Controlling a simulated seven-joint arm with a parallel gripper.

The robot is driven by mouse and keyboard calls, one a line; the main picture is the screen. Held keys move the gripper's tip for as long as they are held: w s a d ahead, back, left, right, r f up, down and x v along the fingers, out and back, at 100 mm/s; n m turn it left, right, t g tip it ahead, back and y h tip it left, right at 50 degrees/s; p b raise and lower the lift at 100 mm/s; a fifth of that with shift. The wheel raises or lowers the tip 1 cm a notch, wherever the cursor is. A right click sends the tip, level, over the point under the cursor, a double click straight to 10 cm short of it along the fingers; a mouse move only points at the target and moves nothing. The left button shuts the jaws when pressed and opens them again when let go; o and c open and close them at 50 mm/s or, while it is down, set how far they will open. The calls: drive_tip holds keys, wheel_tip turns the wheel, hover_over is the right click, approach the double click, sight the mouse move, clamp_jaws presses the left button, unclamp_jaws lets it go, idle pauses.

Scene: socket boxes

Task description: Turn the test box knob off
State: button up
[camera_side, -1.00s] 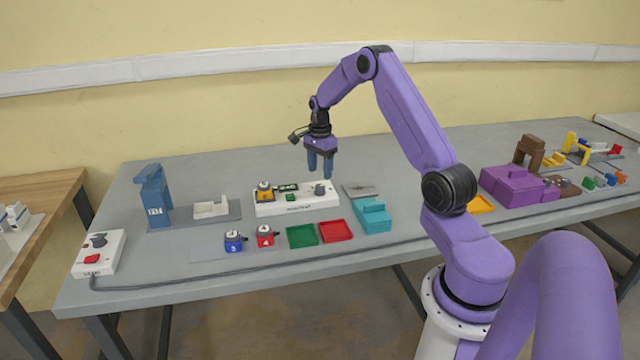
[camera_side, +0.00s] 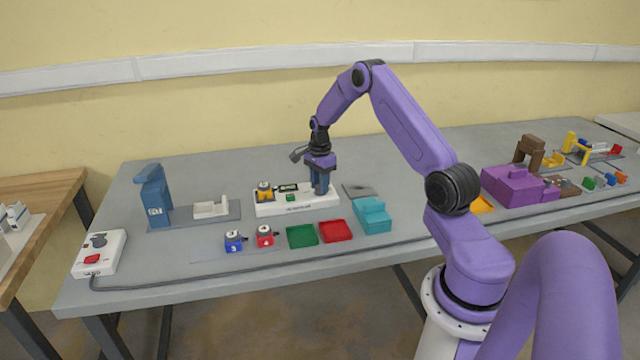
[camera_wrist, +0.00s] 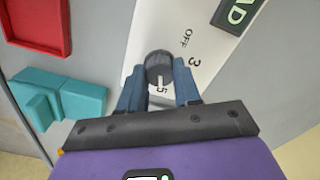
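The test box (camera_side: 272,207) is a white block on the grey table, with a yellow-topped plug piece and a small dark display on its left part. Its dark round knob (camera_wrist: 158,64) shows in the wrist view, with the pale pointer line toward the 5 mark (camera_wrist: 161,90). The 3 and OFF marks (camera_wrist: 188,38) lie farther round to the upper right. My gripper (camera_side: 321,190) is down over the right end of the box, hiding the knob in the side view. Its blue fingers (camera_wrist: 158,75) stand apart on either side of the knob, very close to it; firm contact cannot be told.
Green (camera_side: 302,235) and red (camera_side: 336,231) trays and a teal block (camera_side: 373,217) lie in front. Blue (camera_side: 233,241) and red (camera_side: 265,237) plug pieces are to their left. A blue stand (camera_side: 155,196) and a corded white switch box (camera_side: 99,254) are farther left.

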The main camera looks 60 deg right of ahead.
drive_tip(key=shift+n, duration=0.3)
drive_tip(key=n, duration=0.3)
drive_tip(key=shift+n, duration=0.3)
drive_tip(key=n, duration=0.3)
drive_tip(key=shift+n, duration=0.3)
drive_tip(key=n, duration=0.3)
drive_tip(key=shift+n, duration=0.3)
drive_tip(key=n, duration=0.4)
drive_tip(key=shift+n, duration=0.3)
drive_tip(key=n, duration=1)
drive_tip(key=shift+n, duration=0.4)
drive_tip(key=o, duration=1.1)
drive_tip(key=shift+c, duration=0.2)
